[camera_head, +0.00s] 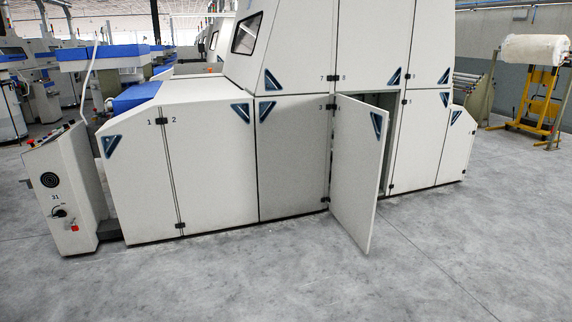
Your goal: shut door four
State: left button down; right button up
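A white machine (212,165) with numbered door panels stands across the middle of the view. One lower door (355,175), right of the panel marked 3, stands open. It swings out toward me from hinges on its left edge, and its free edge is over the floor. It has a blue triangular handle (377,122) near its top right corner. Its own number is too small to read surely. A dark opening (390,102) shows behind it, mostly hidden by the door. Neither of my grippers is in view.
A grey control box (62,190) with buttons stands at the machine's left end. A yellow stand (530,115) with a white roll (533,49) is at the far right. The grey floor (330,280) in front of the machine is clear.

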aim_at(360, 133)
jog(key=i+z, duration=0.1)
jog(key=i, duration=0.4)
jog(key=i+j+z, duration=0.15)
jog(key=i, duration=0.35)
jog(key=i+j+z, duration=0.1)
jog(key=i, duration=0.45)
jog(key=i+j+z, duration=0.15)
jog(key=i, duration=0.3)
jog(key=j, duration=0.05)
